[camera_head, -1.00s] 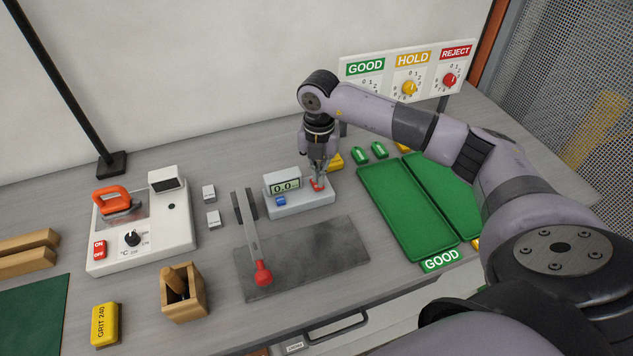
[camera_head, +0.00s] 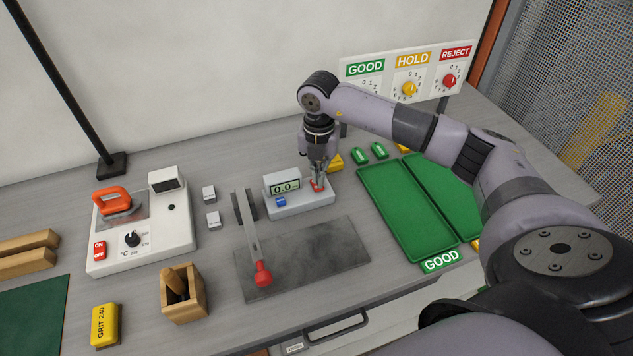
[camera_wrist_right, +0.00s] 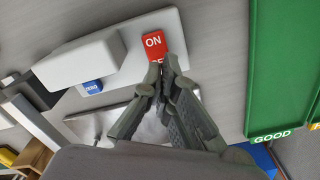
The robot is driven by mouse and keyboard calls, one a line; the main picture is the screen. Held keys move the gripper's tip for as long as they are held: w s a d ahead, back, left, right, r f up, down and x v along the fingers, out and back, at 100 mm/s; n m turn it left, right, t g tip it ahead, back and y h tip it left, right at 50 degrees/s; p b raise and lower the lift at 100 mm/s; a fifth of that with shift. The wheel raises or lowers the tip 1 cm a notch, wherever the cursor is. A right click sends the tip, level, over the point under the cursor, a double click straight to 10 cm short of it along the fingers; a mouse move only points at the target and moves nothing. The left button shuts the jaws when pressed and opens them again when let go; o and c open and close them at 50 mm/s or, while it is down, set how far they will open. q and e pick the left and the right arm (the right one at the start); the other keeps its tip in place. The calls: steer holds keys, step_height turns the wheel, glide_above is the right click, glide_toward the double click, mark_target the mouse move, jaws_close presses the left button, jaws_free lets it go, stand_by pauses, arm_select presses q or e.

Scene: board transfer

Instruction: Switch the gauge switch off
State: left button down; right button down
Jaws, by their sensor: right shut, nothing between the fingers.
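The gauge (camera_head: 299,200) is a pale box with a lit display (camera_head: 285,187) reading about 0.0 and a blue ZERO button (camera_head: 281,202). Its red switch (camera_head: 317,185) is on the right side of the box. In the right wrist view the red switch (camera_wrist_right: 153,44) shows the word ON, and its lower part is hidden behind my fingertips. My right gripper (camera_head: 319,180) is shut and empty, pointing down at the switch. In the wrist view its fingertips (camera_wrist_right: 164,70) are at the switch's lower edge; I cannot tell whether they touch it. My left gripper is not in view.
Green trays (camera_head: 405,215) lie to the right, with small green pieces (camera_head: 379,150) behind. A soldering-style station (camera_head: 150,240) with a red switch sits at the left.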

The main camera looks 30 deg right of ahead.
steer(key=shift+s+f+b, duration=0.1)
steer(key=shift+f+b, duration=0.8)
steer(key=shift+f, duration=0.35)
stand_by(0.5)
steer(key=shift+r+p, duration=0.7)
steer(key=shift+r, duration=0.15)
steer(key=shift+r+p, duration=1.65)
steer(key=shift+r, duration=1.05)
steer(key=shift+f, duration=0.1)
